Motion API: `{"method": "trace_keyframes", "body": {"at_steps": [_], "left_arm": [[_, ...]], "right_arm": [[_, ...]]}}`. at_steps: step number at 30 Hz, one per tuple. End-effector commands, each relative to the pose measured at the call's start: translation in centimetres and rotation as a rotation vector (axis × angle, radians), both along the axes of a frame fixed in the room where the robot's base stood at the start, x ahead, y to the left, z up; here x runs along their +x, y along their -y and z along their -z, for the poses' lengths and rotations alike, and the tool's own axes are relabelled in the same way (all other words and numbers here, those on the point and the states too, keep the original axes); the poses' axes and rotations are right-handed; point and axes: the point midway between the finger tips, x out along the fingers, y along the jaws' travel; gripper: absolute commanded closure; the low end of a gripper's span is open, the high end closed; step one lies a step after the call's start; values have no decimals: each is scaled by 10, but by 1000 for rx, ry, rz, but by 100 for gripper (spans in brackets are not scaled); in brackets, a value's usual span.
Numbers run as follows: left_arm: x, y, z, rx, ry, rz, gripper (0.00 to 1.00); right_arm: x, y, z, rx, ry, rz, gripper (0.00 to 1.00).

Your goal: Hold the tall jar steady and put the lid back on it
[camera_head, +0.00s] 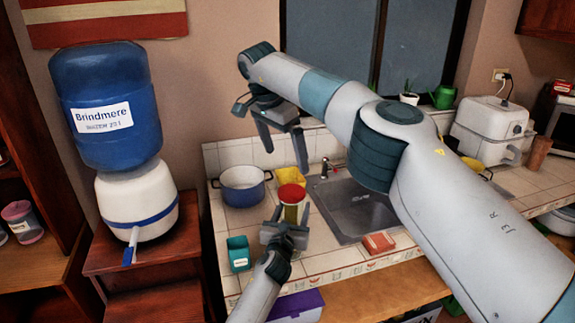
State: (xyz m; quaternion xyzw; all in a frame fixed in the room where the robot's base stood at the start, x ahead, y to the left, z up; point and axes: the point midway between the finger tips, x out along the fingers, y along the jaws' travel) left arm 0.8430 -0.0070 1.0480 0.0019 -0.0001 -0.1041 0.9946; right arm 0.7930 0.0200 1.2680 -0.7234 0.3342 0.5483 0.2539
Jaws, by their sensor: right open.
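The tall jar (291,214) stands on the tiled counter, with yellow-green contents showing. A red lid (291,193) sits on top of the jar; I cannot tell whether it is fully seated. My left gripper (291,216) comes from below, with its fingers on either side of the jar's body, and looks shut on it. My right gripper (285,159) is open and empty, pointing down above and behind the lid, apart from it. The jar's lower part is hidden by my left gripper.
A blue-white pot (243,190) and a yellow container (290,175) stand behind the jar. A teal box (238,254) is at front left. The sink (352,212) and a red block (379,243) lie to the right. A water dispenser (132,200) stands far left.

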Motion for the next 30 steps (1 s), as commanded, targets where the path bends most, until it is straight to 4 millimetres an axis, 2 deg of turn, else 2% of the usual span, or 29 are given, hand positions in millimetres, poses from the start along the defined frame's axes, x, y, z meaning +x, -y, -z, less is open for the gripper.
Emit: {"method": "trace_keyframes", "body": {"at_steps": [3, 9, 14, 22, 23, 24, 25, 30], "left_arm": [[0, 0, 1, 0, -1, 0, 100], [0, 0, 1, 0, -1, 0, 100], [0, 0, 1, 0, -1, 0, 100], [0, 0, 1, 0, -1, 0, 100], [0, 0, 1, 0, -1, 0, 43], [0, 0, 1, 0, -1, 0, 33], [0, 0, 1, 0, -1, 0, 26], [0, 0, 0, 0, 0, 0, 26]], "right_arm": [[-4, -6, -22, 1, 3, -2, 1], [-8, -11, -45, 0, 2, -1, 1], [-9, -12, -52, 1, -1, 0, 1], [-10, -12, -53, 1, -1, 0, 1], [-10, -12, -53, 1, -1, 0, 1], [-10, -12, -53, 1, -1, 0, 1], [-10, -12, -53, 1, -1, 0, 1], [-10, -12, -53, 0, 0, 0, 1]]}}
